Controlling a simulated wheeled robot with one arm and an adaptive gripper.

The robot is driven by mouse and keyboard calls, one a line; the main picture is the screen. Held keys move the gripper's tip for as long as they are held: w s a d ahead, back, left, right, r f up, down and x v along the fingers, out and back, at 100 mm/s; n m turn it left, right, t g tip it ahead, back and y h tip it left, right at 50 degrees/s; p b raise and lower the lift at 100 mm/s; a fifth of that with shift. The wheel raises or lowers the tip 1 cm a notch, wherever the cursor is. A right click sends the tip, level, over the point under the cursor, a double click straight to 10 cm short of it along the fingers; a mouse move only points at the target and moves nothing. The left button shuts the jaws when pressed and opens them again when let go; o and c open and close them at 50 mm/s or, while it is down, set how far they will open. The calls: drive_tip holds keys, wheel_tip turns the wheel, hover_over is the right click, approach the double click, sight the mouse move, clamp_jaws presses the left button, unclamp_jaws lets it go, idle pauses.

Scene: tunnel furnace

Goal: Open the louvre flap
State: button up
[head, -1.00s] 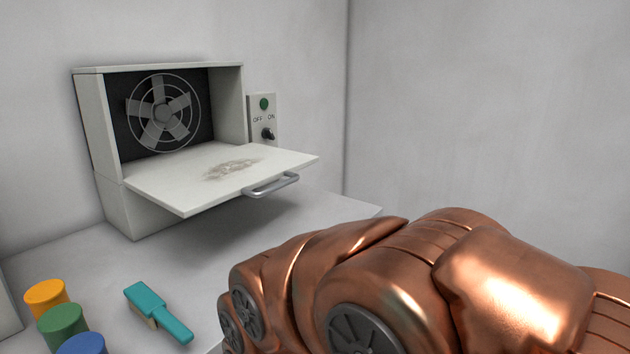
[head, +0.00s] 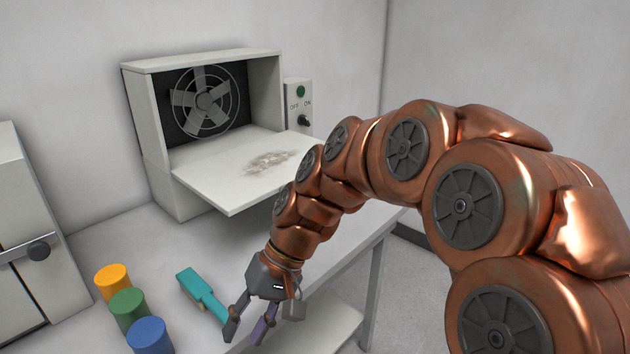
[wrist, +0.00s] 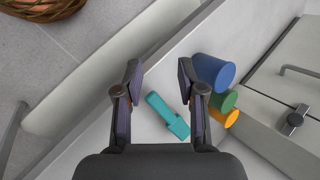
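The louvre flap (head: 225,183) is a pale panel hinged at the bottom of a fan housing (head: 153,120). It is swung down and lies about level, with a brownish smudge on top. The dark fan opening behind it is exposed. The flap's handle is hidden behind my arm. My gripper (head: 245,337) is open and empty, pointing down over the table's front edge, below and in front of the flap and apart from it. In the wrist view my gripper (wrist: 159,72) has its fingers spread, with a teal brush (wrist: 165,113) below between them.
On the table (head: 110,240), orange (head: 113,283), green (head: 128,310) and blue (head: 150,336) cylinders stand left of the teal brush (head: 202,295). A cabinet with a latch (head: 39,250) is at far left. A switch box (head: 300,105) is right of the housing.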

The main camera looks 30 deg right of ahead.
drive_tip(key=w+d+r+m+t+y, duration=0.2)
drive_tip(key=w+d+r+t, duration=0.1)
drive_tip(key=w+d, duration=0.4)
drive_tip(key=w+d+r+m+t+y, duration=0.2)
drive_tip(key=w+d+r+m+t, duration=0.15)
drive_tip(key=w+d, duration=0.45)
drive_tip(key=w+d+r+m+t+h, duration=0.15)
drive_tip(key=d+m+t, duration=0.4)
drive_tip(key=d, duration=1.35)
drive_tip(key=shift+w+a+f+n+t+p, duration=0.25)
drive_tip(key=shift+w+a+n, duration=0.1)
drive_tip(key=shift+w+a, duration=0.6)
drive_tip(key=shift+w+a+f+n+t+p, duration=0.15)
drive_tip(key=shift+w+a+f+n, duration=0.15)
drive_tip(key=shift+w+a, duration=0.7)
drive_tip(key=shift+w+a+f+n+t+p, duration=0.3)
drive_tip(key=shift+w+a, duration=0.2)
drive_tip(key=shift+w, duration=0.85)
clamp_jaws()
